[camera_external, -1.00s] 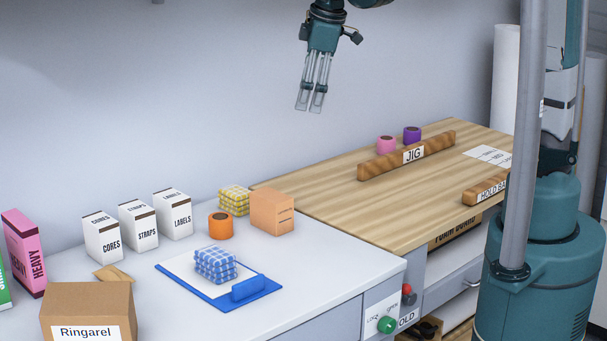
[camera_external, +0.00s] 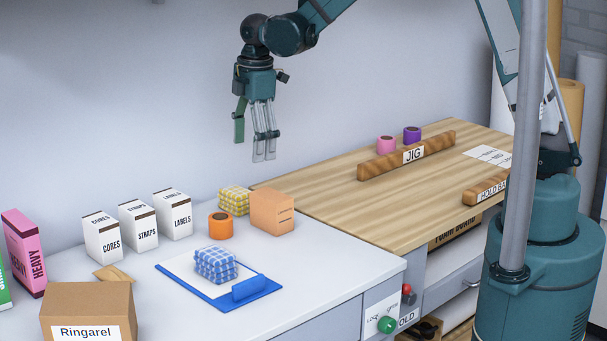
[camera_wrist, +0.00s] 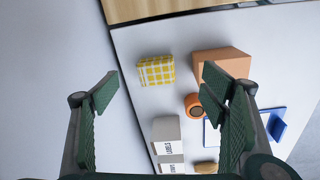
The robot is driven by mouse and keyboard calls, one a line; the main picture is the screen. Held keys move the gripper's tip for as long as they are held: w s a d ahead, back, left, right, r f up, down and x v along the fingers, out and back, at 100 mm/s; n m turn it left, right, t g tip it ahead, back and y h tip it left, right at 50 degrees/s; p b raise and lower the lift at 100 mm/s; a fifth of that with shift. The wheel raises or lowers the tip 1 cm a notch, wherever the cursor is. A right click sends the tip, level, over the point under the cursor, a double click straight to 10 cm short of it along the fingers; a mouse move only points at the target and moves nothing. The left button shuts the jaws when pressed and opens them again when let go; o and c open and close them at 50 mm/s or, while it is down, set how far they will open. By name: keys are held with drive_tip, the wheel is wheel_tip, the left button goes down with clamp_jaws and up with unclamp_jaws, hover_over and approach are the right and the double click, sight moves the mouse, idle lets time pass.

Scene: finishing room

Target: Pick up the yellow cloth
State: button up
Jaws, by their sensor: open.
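The yellow cloth (camera_external: 235,200) is a folded yellow-and-white checked stack on the white counter, near the wall. It also shows in the wrist view (camera_wrist: 156,70), between and beyond my fingers, clear of both. My gripper (camera_external: 264,158) is open and empty in the air, above and a little right of the cloth. In the wrist view my gripper (camera_wrist: 165,85) shows its two fingers wide apart. A blue checked folded cloth (camera_external: 215,265) lies on a blue clipboard (camera_external: 197,288) nearer the front.
Close to the yellow cloth stand an orange cardboard box (camera_external: 272,212) and an orange tape roll (camera_external: 221,225). White boxes, including a labels box (camera_external: 174,214), stand to its left. A wooden bench (camera_external: 340,205) with a jig bar (camera_external: 407,156) lies to the right.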

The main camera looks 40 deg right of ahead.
drive_tip(key=n, duration=0.2)
hover_over(236, 190)
drive_tip(key=shift+g, duration=0.4)
drive_tip(key=f, duration=0.6)
drive_tip(key=shift+s+a+f, duration=0.1)
drive_tip(key=shift+a+f, duration=0.1)
drive_tip(key=shift+f, duration=0.2)
drive_tip(key=shift+f, duration=1.3)
drive_tip(key=shift+d+f+b, duration=0.15)
drive_tip(key=shift+f+b, duration=0.4)
drive_tip(key=shift+f, duration=2.05)
drive_tip(key=c, duration=1)
